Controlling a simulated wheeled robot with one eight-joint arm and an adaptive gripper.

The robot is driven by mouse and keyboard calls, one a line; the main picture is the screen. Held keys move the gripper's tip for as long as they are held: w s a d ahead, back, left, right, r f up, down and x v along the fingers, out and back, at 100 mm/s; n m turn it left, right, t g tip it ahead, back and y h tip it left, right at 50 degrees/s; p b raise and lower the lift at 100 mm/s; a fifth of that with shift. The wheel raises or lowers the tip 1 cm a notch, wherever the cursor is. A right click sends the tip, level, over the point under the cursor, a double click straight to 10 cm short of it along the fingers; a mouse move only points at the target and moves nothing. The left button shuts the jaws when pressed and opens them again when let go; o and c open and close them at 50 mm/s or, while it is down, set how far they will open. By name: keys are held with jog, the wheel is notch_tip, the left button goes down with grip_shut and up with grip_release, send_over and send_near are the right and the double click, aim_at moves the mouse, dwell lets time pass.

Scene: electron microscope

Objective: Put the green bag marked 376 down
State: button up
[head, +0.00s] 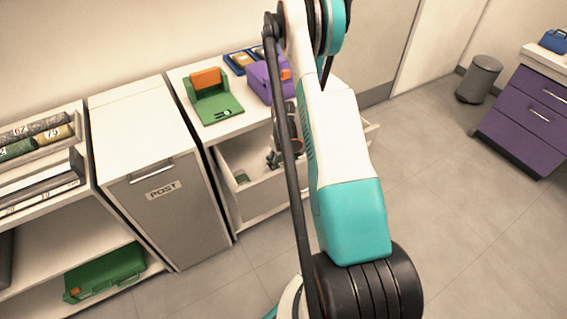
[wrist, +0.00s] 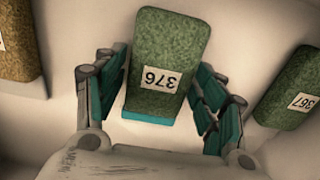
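The green bag marked 376 (wrist: 165,50) lies between the two fingers of my gripper (wrist: 163,85) in the wrist view. A finger is close against each side of it, with no clear gap, and its label faces the camera. It looks larger than the neighbouring green bag marked 367 (wrist: 292,95), so it seems nearer to the camera. In the head view my gripper (head: 273,160) is down inside an open white drawer (head: 262,193). My arm hides part of the drawer, and I cannot make out bag 376 there.
A small green item (head: 242,178) lies in the drawer's left part. Above stand an open green case (head: 215,108) and a purple case (head: 262,82). The POST cabinet (head: 165,190) and a shelf with marked bags (head: 38,140) are left.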

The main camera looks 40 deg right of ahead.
jog(key=shift+r, duration=0.1)
dwell(0.3)
notch_tip(320, 180, up, 12)
jog(key=p, duration=0.4)
dwell(1.1)
